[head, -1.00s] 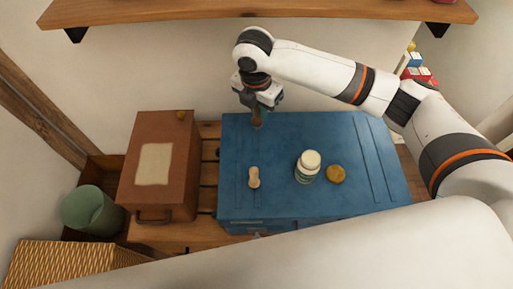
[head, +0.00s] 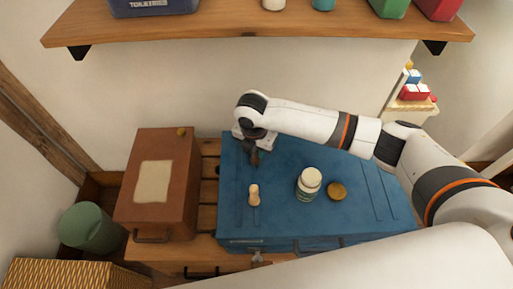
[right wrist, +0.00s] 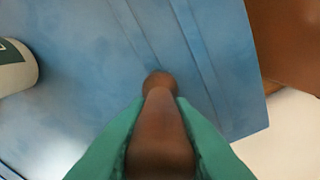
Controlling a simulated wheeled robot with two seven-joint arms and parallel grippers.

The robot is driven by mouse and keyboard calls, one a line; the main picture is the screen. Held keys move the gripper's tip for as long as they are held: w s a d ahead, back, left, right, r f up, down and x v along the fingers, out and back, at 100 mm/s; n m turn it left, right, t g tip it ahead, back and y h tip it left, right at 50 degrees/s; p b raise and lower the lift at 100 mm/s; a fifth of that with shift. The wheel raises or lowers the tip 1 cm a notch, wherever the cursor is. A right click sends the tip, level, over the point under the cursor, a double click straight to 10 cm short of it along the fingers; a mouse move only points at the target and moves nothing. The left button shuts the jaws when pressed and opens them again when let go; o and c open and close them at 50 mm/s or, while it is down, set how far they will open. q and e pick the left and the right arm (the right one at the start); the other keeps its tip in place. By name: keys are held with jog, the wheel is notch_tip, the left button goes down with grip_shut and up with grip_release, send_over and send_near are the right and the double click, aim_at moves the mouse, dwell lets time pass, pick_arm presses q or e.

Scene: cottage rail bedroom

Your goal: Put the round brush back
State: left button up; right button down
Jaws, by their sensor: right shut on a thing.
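My right gripper (head: 254,150) is over the back left part of the blue chest's top (head: 290,160). It is shut on a brown, wooden-looking handle (head: 255,159), which seems to be the round brush. In the right wrist view the handle (right wrist: 160,125) lies between the green fingers and ends in a rounded knob over the blue surface. No bristles show, and I cannot tell whether it touches the chest. A small pale peg-shaped piece (head: 254,195) is on the chest in front of the gripper. My left gripper is not in view.
A white jar (head: 309,184) and a flat brown disc (head: 337,190) are on the chest's middle. A brown box (head: 158,178) stands to the left, with a green bin (head: 90,228) beyond. A wooden shelf (head: 260,27) overhangs the back. The chest's right side is clear.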

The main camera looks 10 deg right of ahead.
jog(key=shift+f, duration=0.15)
jog(key=c, duration=1.3)
grip_release()
jog(key=r, duration=0.8)
jog(key=s+a+r, duration=0.1)
jog(key=r, duration=0.3)
jog(key=shift+r, duration=0.2)
